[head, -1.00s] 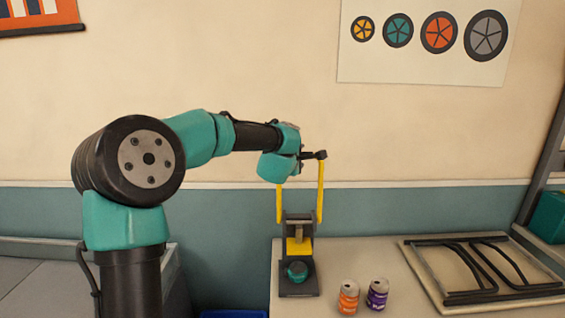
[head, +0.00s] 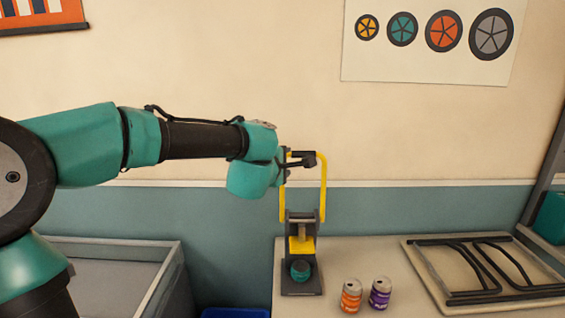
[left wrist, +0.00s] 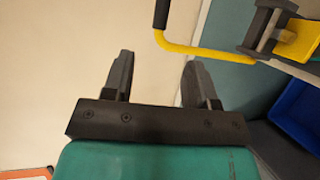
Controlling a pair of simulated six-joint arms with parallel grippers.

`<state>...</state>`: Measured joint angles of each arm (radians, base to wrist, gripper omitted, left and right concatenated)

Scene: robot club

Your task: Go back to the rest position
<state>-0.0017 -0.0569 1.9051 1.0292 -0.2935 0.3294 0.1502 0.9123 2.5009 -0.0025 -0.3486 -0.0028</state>
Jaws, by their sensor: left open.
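My left gripper (left wrist: 158,65) is open and empty in the left wrist view, its two dark fingers spread apart with only wall between them. In the head view my left arm comes in from the left, and its wrist largely hides the gripper. The yellow lever with a black grip (head: 303,159) of a press stands raised just to the right of the wrist. My right gripper is not in view.
The press (head: 303,225) stands on a pale table with a teal can (head: 300,271) at its base. An orange can (head: 351,297) and a purple can (head: 380,294) stand beside it. A tray with black bars (head: 485,268) lies right. A blue bin (head: 235,314) is below.

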